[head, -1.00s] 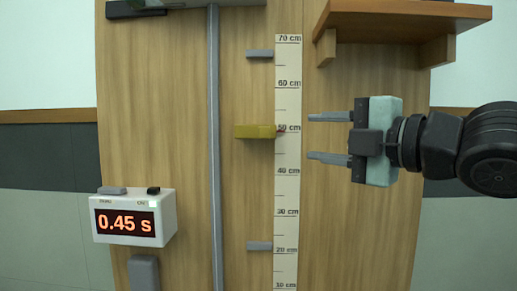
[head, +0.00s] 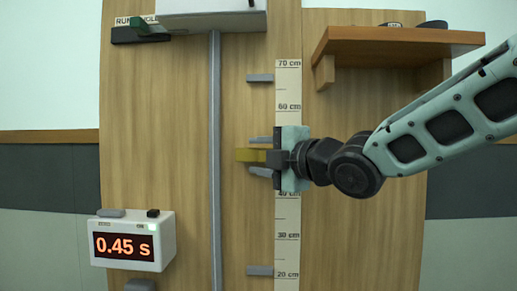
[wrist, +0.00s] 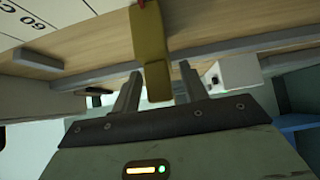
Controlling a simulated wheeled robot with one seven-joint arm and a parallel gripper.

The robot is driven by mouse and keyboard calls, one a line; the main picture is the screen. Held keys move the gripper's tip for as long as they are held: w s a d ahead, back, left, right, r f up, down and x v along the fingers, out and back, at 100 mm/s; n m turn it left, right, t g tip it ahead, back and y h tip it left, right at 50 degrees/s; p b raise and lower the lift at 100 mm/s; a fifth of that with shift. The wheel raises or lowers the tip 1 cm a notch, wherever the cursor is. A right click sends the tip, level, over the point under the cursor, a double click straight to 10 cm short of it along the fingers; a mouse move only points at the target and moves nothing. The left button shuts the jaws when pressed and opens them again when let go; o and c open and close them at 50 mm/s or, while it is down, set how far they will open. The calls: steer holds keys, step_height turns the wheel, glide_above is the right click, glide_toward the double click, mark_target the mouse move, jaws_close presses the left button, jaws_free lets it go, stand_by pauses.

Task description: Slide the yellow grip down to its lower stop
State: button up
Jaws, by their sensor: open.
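The yellow grip (head: 248,155) sits on the wooden board beside the ruler scale (head: 288,215), roughly midway between the upper stop (head: 260,78) and the lower stop (head: 260,271). My gripper (head: 260,156) is open around the grip, one finger above it and one below. In the wrist view the grip (wrist: 152,50) stands between the two spread fingers (wrist: 160,82), with gaps visible beside it. The gripper body covers the grip's right end and the scale there in the head view.
A timer box (head: 132,240) reading 0.45 s is at lower left. A vertical grey rail (head: 215,160) runs left of the grip. A wooden shelf (head: 400,40) juts out at upper right, above my arm. The board between grip and lower stop is clear.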

steer(key=shift+w+a, duration=0.25)
steer(key=shift+w, duration=0.05)
jaws_close()
step_height(320, 180, down, 26)
steer(key=b, duration=2.9)
steer(key=shift+b, duration=0.35)
steer(key=shift+f, duration=0.15)
jaws_free()
